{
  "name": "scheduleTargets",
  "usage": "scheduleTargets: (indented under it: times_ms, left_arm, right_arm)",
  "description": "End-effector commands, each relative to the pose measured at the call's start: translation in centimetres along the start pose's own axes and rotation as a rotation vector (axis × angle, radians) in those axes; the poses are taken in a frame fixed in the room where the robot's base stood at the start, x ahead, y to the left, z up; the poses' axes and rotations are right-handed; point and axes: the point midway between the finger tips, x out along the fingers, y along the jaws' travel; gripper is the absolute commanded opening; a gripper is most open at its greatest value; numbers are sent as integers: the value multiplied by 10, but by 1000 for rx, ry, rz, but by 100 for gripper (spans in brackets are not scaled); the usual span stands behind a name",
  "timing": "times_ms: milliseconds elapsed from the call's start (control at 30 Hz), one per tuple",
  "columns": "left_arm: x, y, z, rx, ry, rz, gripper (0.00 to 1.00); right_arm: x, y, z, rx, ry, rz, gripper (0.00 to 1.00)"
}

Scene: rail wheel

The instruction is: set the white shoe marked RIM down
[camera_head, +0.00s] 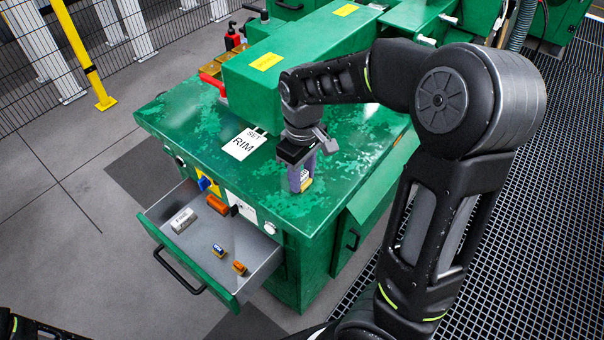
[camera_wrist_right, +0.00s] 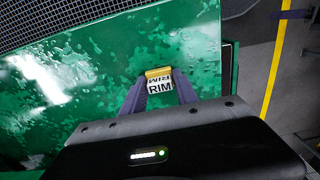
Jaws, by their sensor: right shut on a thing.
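My right gripper (camera_head: 302,176) is shut on the white shoe marked RIM (camera_head: 304,183), above or on the green cabinet top (camera_head: 345,188) near its front right corner. In the right wrist view, the shoe (camera_wrist_right: 160,84) sits between the two grey fingers of the gripper (camera_wrist_right: 159,88), its RIM lettering and a yellow-orange edge showing. I cannot tell whether the shoe touches the green top. A white card reading SET RIM (camera_head: 243,143) lies flat on the top, left of the gripper. Only dark parts of my own body show at the lower left; the left gripper is not visible.
An open drawer (camera_head: 205,265) juts out at the front, holding a whitish block (camera_head: 183,220), an orange piece (camera_head: 217,205) and two small blocks. A large green housing (camera_head: 290,70) stands behind the card. The cabinet top right of the gripper is clear.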

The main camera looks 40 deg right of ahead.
Motion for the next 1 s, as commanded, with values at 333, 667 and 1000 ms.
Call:
scheduleTargets:
  times_ms: [333, 667, 1000]
  left_arm:
    - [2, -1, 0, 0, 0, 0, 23]
    - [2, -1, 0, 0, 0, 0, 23]
    - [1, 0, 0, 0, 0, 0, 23]
  right_arm:
    - [2, 0, 0, 0, 0, 0, 44]
    - [2, 0, 0, 0, 1, 0, 57]
    - [-17, 0, -1, -1, 5, 0, 57]
